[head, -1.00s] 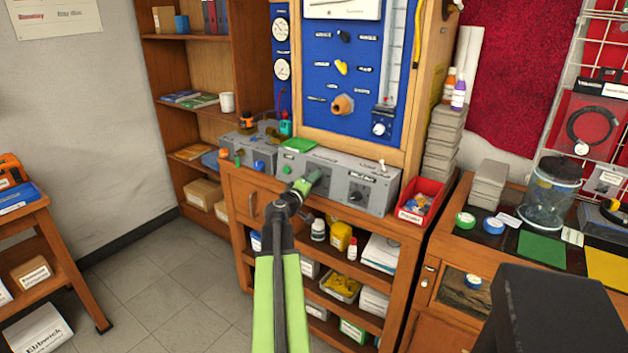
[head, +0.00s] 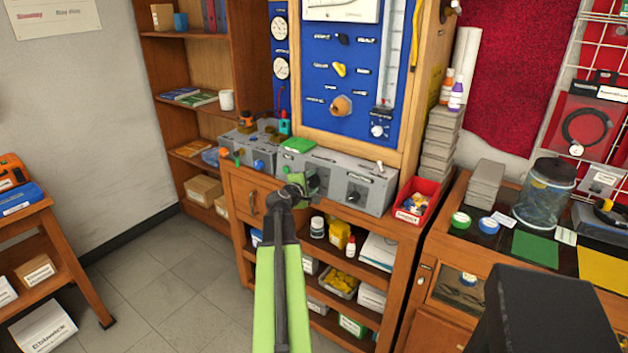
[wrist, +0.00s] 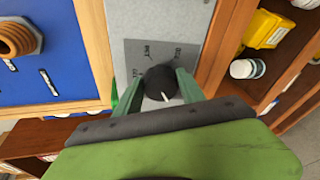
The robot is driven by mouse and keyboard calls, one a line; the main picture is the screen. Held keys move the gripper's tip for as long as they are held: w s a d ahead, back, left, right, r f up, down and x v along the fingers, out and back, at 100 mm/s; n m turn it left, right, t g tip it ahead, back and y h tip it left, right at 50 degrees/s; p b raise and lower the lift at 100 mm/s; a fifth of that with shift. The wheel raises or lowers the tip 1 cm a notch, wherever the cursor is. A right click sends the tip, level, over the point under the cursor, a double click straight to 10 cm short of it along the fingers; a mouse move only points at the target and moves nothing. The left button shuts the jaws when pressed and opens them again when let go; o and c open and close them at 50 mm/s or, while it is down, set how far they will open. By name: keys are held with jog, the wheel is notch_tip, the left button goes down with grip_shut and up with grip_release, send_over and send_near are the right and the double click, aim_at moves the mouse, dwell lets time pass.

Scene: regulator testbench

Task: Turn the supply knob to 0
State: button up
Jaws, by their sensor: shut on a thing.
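The grey supply box (head: 333,176) stands on the wooden cabinet. In the wrist view a round black knob (wrist: 160,80) with a white pointer line sits on a grey dial plate (wrist: 147,52). The pointer points down and slightly right in that picture. Lettering surrounds the knob, too small and tilted to read surely. My gripper (wrist: 159,84) has its green fingers on both sides of this knob, shut on it. In the head view my gripper (head: 301,186) is at the front of the box and hides the knob.
A second black knob (head: 355,194) is to the right on the same box. A red bin (head: 417,199) stands at the box's right end. A blue panel (head: 345,75) with fittings rises behind. Open shelves with bottles lie below.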

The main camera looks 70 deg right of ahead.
jog(key=shift+s+a+f, duration=0.1)
jog(key=shift+a, duration=0.05)
dwell(0.3)
jog(key=o, duration=1.4)
jog(key=shift+c, duration=0.2)
